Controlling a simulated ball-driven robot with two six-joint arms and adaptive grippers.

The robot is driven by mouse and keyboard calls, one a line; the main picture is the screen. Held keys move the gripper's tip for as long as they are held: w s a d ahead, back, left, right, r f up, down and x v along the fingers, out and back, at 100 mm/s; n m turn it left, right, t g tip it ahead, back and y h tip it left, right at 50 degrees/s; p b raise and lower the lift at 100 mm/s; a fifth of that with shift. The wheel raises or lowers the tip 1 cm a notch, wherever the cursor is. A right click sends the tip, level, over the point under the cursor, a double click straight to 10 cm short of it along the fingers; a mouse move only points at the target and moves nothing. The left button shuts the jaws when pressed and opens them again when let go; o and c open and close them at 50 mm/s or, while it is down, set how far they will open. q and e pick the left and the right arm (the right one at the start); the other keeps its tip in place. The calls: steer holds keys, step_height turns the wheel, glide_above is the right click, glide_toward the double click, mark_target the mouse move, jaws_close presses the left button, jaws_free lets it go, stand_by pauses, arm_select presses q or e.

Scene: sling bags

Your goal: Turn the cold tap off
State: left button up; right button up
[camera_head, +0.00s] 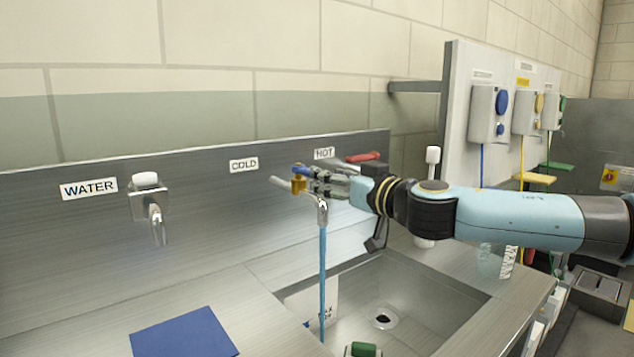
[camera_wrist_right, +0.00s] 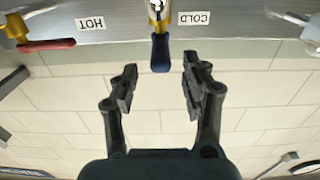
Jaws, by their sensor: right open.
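In the right wrist view the blue lever (camera_wrist_right: 160,54) points toward my gripper. Blue water streams from the spout (camera_head: 322,211) into the sink. My right gripper (camera_head: 328,182) is beside the cold tap and partly covers the spout pipe. In the wrist view its open fingers (camera_wrist_right: 160,82) stand on either side of the lever's end, with gaps on both sides. My left gripper is not in view.
The red hot-tap lever (camera_head: 363,157) is close behind my right gripper. A separate WATER tap (camera_head: 149,205) stands at the left. The steel sink (camera_head: 410,290) is below, with a blue mat (camera_head: 184,335) on the counter. A dispenser board (camera_head: 460,110) stands at the right.

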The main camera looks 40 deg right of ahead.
steer(key=w, duration=0.3)
steer(key=shift+w+d+r+p, duration=0.15)
steer(key=shift+d+r+p, duration=0.05)
steer(key=shift+p, duration=0.15)
steer(key=shift+w+f, duration=0.1)
steer(key=shift+w, duration=0.45)
steer(key=shift+c, duration=0.2)
jaws_close()
